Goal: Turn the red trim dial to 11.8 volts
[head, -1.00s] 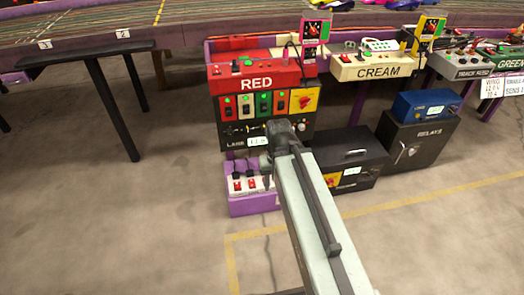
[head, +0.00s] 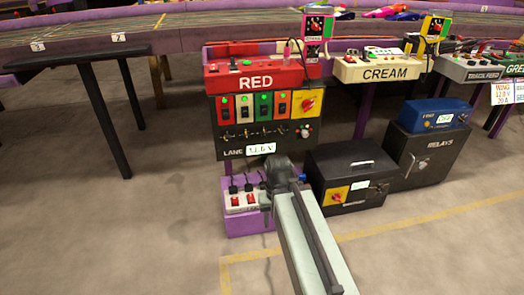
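The red station has a red box marked RED (head: 256,82) above a black panel (head: 232,142) marked LANE. A small round dial with a light cap (head: 304,132) sits at the panel's lower right, below a yellow plate with a red rotary knob (head: 307,104). I cannot tell for sure which is the trim dial. The panel's white display (head: 260,150) shows a voltage, too blurred to read surely. My gripper (head: 266,194) is low in front of the station, below the panel and apart from both knobs. Its fingers are too small and dark to read.
A purple crate (head: 240,222) with a white switched power strip (head: 241,201) stands under the panel, close to my gripper. A black box (head: 350,177) stands to the right, then a relays cabinet (head: 428,155). The cream station (head: 385,73) is further right. Floor is clear in front.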

